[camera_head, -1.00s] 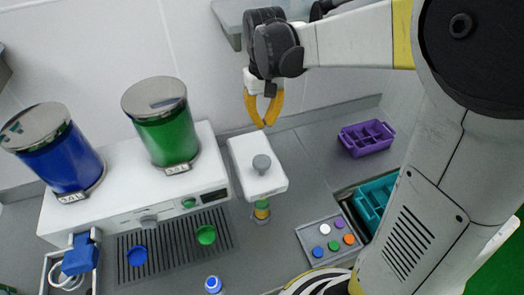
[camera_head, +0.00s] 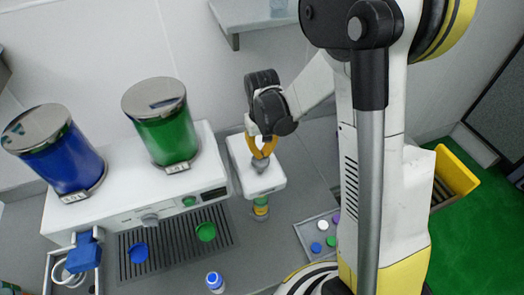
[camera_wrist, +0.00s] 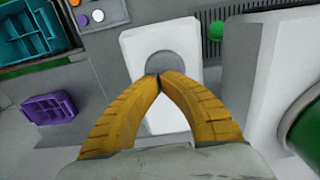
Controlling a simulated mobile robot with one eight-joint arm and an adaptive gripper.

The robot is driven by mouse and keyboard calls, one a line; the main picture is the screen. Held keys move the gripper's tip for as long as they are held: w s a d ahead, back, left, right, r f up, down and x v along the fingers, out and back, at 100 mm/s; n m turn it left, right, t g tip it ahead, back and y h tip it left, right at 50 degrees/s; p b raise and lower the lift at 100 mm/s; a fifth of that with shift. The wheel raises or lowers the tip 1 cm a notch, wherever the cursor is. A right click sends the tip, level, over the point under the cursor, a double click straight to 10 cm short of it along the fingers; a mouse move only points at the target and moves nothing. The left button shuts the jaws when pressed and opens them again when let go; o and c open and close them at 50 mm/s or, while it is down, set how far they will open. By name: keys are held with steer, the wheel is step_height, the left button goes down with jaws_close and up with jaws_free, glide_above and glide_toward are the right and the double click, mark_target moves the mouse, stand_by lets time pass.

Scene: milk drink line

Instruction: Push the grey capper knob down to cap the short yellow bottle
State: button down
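The white capper (camera_head: 272,181) stands right of the drink machine, with its round grey knob (camera_head: 259,166) on top. The short bottle (camera_head: 261,208), yellow with green, stands upright under the capper's front end, its upper part hidden. My gripper (camera_head: 261,157) has its two yellow fingers closed tip to tip with nothing between them. The tips are at the knob; I cannot tell whether they touch it. In the wrist view, the closed fingertips (camera_wrist: 158,77) overlap the near edge of the knob (camera_wrist: 163,63).
The machine (camera_head: 122,205) carries a blue and a green canister. A blue-capped bottle (camera_head: 214,282) stands in front. A cap tray (camera_head: 308,236) is partly behind my arm. A purple crate (camera_wrist: 50,118) and teal crate (camera_wrist: 35,35) show in the wrist view.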

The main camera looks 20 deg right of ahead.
step_height(320, 180, down, 5)
steer(key=b, duration=0.5)
steer(key=shift+s+r, duration=0.1)
steer(key=shift+s, duration=0.05)
steer(key=shift+r, duration=0.1)
step_height(320, 180, up, 14)
steer(key=p, duration=0.1)
steer(key=shift+r+p, duration=0.15)
steer(key=shift+p, duration=0.25)
stand_by(0.4)
steer(key=s+f+t+b, duration=0.3)
steer(key=s+f+b, duration=0.4)
steer(key=f+b, duration=0.7)
steer(key=s+f+t+b, duration=0.4)
steer(key=s+f+b, duration=0.4)
steer(key=f+b, duration=0.5)
steer(key=b, duration=0.7)
steer(key=shift+a+f, duration=0.3)
steer(key=shift+f, duration=0.05)
